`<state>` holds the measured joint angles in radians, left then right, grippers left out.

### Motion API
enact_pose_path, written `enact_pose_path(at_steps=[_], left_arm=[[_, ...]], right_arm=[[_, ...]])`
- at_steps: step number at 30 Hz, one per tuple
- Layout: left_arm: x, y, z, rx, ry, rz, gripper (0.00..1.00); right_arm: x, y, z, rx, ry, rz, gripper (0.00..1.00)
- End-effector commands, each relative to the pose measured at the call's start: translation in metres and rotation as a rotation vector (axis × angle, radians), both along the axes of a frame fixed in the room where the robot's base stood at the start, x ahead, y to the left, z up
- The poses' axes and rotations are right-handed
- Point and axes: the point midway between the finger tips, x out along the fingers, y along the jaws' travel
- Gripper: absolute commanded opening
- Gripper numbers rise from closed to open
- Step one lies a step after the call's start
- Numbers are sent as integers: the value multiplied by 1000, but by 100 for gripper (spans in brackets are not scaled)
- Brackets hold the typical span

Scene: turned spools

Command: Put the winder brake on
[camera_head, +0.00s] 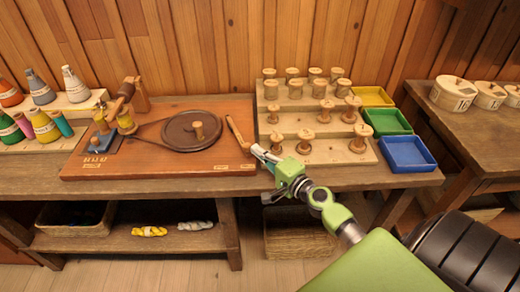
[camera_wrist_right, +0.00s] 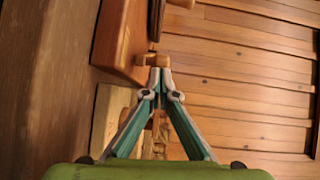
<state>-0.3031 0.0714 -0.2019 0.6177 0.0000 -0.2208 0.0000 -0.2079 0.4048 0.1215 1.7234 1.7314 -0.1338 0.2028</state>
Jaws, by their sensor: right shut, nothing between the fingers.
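The winder is a reddish-brown board (camera_head: 150,164) with a dark wheel (camera_head: 180,130) joined by a belt to a spindle end (camera_head: 126,118) at left. The wooden brake lever (camera_head: 239,134) stands at the board's right side, tilted with its upper end to the left. My right gripper (camera_head: 258,152) is shut and empty beside the lever's lower right end. In the right wrist view, the shut fingertips (camera_wrist_right: 158,76) are just below a wooden piece (camera_wrist_right: 153,59), which looks like the lever; I cannot tell if they touch. My left gripper is not in view.
Stepped racks of wooden spools (camera_head: 320,119) stand close to the right of the gripper. Yellow, green and blue trays (camera_head: 408,154) lie beyond them.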

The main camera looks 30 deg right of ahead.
Motion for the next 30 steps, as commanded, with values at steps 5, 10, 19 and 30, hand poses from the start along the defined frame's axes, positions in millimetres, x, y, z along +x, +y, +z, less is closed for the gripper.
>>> enact_pose_path(at_steps=[5,10,19,30], left_arm=[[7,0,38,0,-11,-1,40],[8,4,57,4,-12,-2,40],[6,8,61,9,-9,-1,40],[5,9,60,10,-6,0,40]], right_arm=[[5,29,9,10,1,-104,0],[13,56,8,9,-1,-208,0],[27,89,3,1,-3,-237,0],[27,90,3,0,-2,-235,0]])
